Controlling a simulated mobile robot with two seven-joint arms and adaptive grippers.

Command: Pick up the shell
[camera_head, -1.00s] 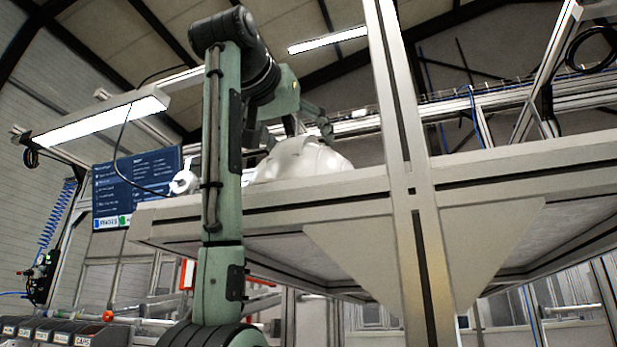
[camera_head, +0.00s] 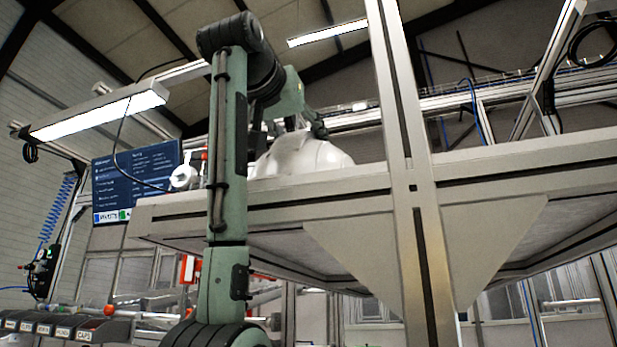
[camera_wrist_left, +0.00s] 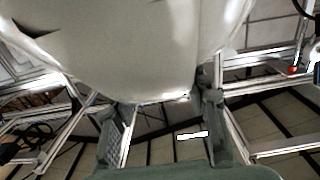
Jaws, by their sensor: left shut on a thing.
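A white, rounded helmet shell (camera_head: 308,156) sits at the edge of the raised metal table in the head view, partly behind my left arm. My left gripper (camera_head: 292,128) is at the top of the shell and shut on it; its fingertips are partly hidden there. In the left wrist view the pale shell (camera_wrist_left: 130,45) fills the upper part, with my left gripper's fingers (camera_wrist_left: 165,115) on either side of its edge. I cannot tell whether the shell touches the table. My right gripper is not in view.
The table's frame (camera_head: 300,187) runs across the view, with a tall metal post (camera_head: 400,110) rising right of the shell. A small white round thing (camera_head: 184,177) is at the table's left. A dark screen (camera_head: 135,180) stands behind. Labelled bins (camera_head: 60,328) are at lower left.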

